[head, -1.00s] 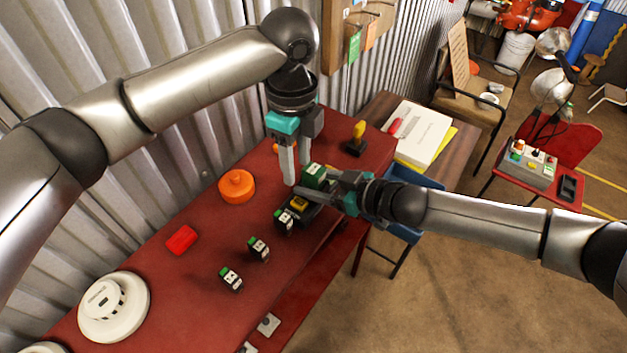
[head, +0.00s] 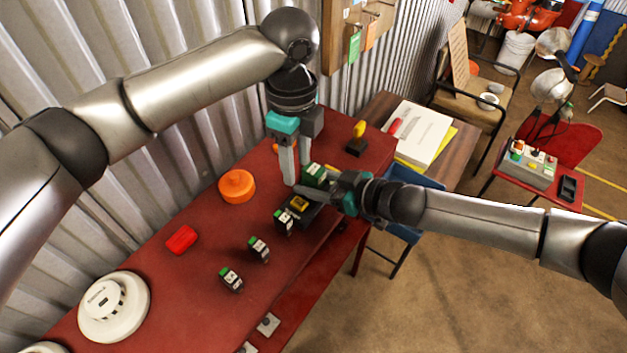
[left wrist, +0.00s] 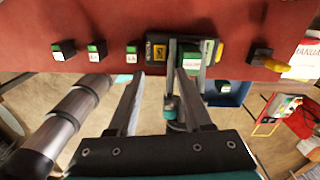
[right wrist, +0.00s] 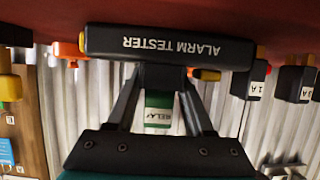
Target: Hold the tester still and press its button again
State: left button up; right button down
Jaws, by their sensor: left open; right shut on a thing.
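The alarm tester (head: 306,211) is a black box lying near the front edge of the red bench. Its lettered side fills the top of the right wrist view (right wrist: 165,45). A yellow-framed part (head: 299,203) sits on its top, and a green relay (head: 314,174) with a white label stands at its far end. My right gripper (right wrist: 160,68) is shut on the tester from the front side. My left gripper (head: 297,178) points down, open, with its fingertips just above the tester beside the relay. In the left wrist view, its fingers hide part of the tester. Whether they touch it I cannot tell.
Several small green-topped relays (head: 259,249) stand in a row left of the tester. An orange round part (head: 237,186), a red block (head: 181,240) and a white detector (head: 113,307) lie further back and left. A yellow-handled part (head: 357,140) stands right. Corrugated wall behind.

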pick_arm(q)
jog(key=shift+c, duration=0.2)
grip_shut()
dwell(1.4)
